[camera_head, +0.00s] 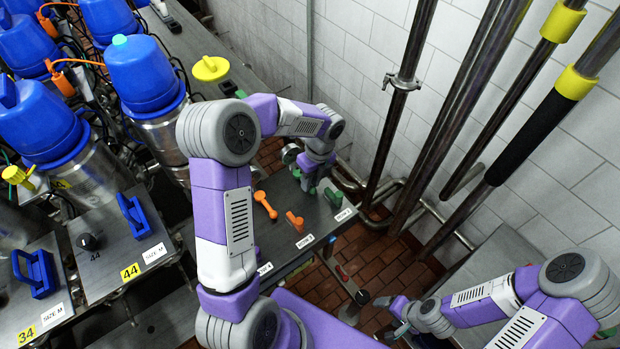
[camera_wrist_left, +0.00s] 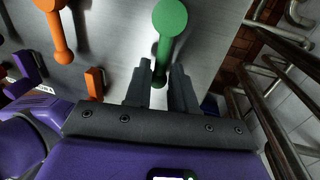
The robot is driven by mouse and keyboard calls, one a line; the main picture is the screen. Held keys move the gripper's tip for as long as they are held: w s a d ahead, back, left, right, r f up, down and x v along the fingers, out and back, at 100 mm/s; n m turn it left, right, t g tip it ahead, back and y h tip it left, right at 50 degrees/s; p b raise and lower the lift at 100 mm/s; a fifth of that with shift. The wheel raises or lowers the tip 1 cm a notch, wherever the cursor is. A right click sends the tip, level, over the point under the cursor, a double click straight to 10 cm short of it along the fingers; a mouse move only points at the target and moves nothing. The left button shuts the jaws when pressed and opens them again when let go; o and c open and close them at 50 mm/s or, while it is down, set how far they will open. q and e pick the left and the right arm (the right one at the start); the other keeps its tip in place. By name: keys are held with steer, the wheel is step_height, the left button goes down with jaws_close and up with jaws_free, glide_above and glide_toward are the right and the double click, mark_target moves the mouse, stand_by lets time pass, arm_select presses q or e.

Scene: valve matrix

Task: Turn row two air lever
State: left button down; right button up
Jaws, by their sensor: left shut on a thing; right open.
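My left gripper (camera_head: 309,181) is at the far end of the metal panel (camera_head: 278,236). In the left wrist view its two fingers (camera_wrist_left: 163,84) are on either side of the handle of a green lever (camera_wrist_left: 168,40) with a round head, and they are shut on it. In the head view this lever is mostly hidden by the gripper. A green block-like handle (camera_head: 333,197) is just in front, above a white label (camera_head: 344,214) too small to read. My right gripper (camera_head: 394,316) is open and empty at the lower right.
An orange lever (camera_head: 265,205) and an orange block handle (camera_head: 295,222) are nearby on the panel. Vertical pipes (camera_head: 397,115) stand close to the right, before a white tiled wall (camera_head: 350,55). Blue-topped metal vessels (camera_head: 140,75) fill the left.

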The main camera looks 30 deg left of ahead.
arm_select(q)
steer(key=c, duration=1.1)
jaws_free()
steer(key=shift+s, duration=0.1)
steer(key=r, duration=0.2)
steer(key=w+r, duration=0.1)
steer(key=r, duration=0.4)
steer(key=shift+w+d+r, duration=0.2)
steer(key=shift+d+r, duration=0.05)
steer(key=shift+d, duration=0.05)
